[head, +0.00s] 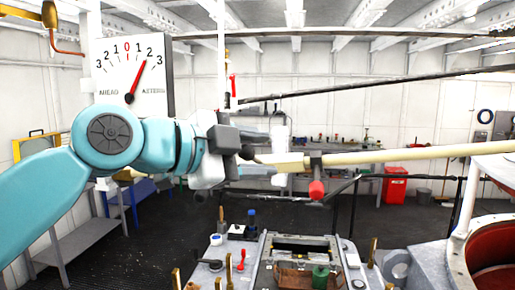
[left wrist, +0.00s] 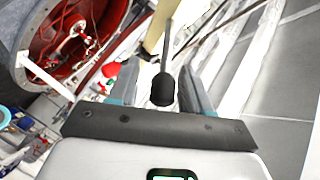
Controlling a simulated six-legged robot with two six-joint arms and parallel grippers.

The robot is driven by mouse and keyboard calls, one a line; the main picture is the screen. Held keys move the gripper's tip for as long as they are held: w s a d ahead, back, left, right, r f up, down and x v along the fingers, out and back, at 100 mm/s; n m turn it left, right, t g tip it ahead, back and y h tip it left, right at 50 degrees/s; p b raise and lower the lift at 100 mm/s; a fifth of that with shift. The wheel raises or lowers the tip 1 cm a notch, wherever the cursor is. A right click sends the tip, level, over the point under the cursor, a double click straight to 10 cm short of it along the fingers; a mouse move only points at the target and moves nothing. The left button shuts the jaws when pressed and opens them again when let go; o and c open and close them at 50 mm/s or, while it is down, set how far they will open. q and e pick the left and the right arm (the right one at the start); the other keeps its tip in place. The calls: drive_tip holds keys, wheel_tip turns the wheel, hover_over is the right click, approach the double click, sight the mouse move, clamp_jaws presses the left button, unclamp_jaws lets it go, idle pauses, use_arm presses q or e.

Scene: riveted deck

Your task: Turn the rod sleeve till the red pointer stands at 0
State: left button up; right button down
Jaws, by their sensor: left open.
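The white dial (head: 112,75) hangs at upper left, marked 3 to 0 to 3, with AHEAD at left and ASTERN at right. Its red pointer (head: 138,80) leans right of 0, close to the 2 on the astern side. A cream rod (head: 420,153) comes in from the right; it also shows in the left wrist view (left wrist: 157,32). A dark collar with a red knob (head: 317,189) sits on it. My left gripper (head: 240,148) is open at the rod's left end. My right gripper is out of view.
A console with a green pot (head: 320,276) and several small levers stands below. A round red-lined opening (head: 495,260) is at lower right. Dark rails cross behind the rod. A red bin (head: 395,185) stands at the back.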

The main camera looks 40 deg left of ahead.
use_arm(q)
drive_tip(key=shift+w+a+f, duration=0.2)
drive_tip(key=shift+w+a, duration=0.2)
drive_tip(key=shift+c, duration=0.3)
drive_tip(key=shift+s+d, duration=0.1)
clamp_jaws()
drive_tip(key=shift+w+a+r+n+g+p, duration=0.2)
drive_tip(key=shift+w+r+n+g+p, duration=0.1)
drive_tip(key=shift+r+g+p, duration=0.25)
drive_tip(key=shift+w+a+r+n+g+p, duration=0.2)
drive_tip(key=shift+w+r+g+p, duration=0.15)
drive_tip(key=shift+g, duration=0.3)
drive_tip(key=shift+w+r+g+h, duration=0.2)
drive_tip(key=shift+r+g+h, duration=0.15)
drive_tip(key=shift+g+h, duration=0.2)
